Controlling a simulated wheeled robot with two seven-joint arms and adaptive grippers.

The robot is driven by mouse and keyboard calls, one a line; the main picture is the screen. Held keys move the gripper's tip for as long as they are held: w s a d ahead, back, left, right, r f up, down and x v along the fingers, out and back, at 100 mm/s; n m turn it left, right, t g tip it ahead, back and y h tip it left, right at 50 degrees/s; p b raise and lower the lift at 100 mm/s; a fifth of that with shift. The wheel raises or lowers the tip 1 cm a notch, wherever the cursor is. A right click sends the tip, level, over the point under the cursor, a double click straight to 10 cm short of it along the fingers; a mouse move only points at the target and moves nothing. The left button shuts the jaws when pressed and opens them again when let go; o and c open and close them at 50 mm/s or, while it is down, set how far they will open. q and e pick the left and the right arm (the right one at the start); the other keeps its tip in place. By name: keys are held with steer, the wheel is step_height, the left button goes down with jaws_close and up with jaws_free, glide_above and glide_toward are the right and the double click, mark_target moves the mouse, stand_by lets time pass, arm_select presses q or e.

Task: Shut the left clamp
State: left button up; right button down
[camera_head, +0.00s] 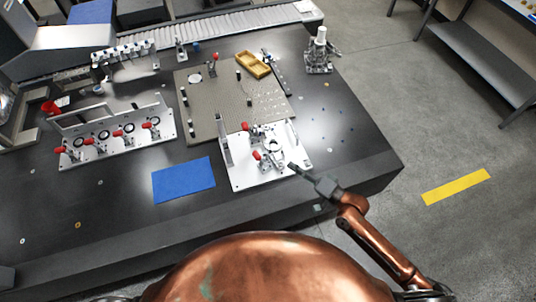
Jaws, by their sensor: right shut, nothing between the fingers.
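A white fixture plate (243,176) lies near the table's front edge, with upright side walls and a pale ring-shaped part (274,146). Two red-handled toggle clamps stand on it: one with its red tip (245,126) farther back, the other with its red tip (257,155) nearer me. Both tips lie left of the ring. The clamps are too small to tell open from shut. My right gripper (292,166) is shut and empty, at the plate's right front part, right of the nearer clamp and apart from its red tip. My left gripper is out of view.
A second white fixture (118,156) with several red-handled clamps stands at the left. A blue mat (184,180) lies between the fixtures. A perforated plate (205,120) with a yellow tray (253,64) lies behind. The dark table (352,150) is mostly clear at right.

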mark_target(260, 158)
steer(key=w+a+m+p, duration=0.1)
steer(key=w+a, duration=0.5)
steer(key=a, duration=0.3)
steer(key=shift+w+a+f+p, duration=0.15)
steer(key=shift+a+f+p, duration=0.25)
steer(key=shift+f, duration=0.05)
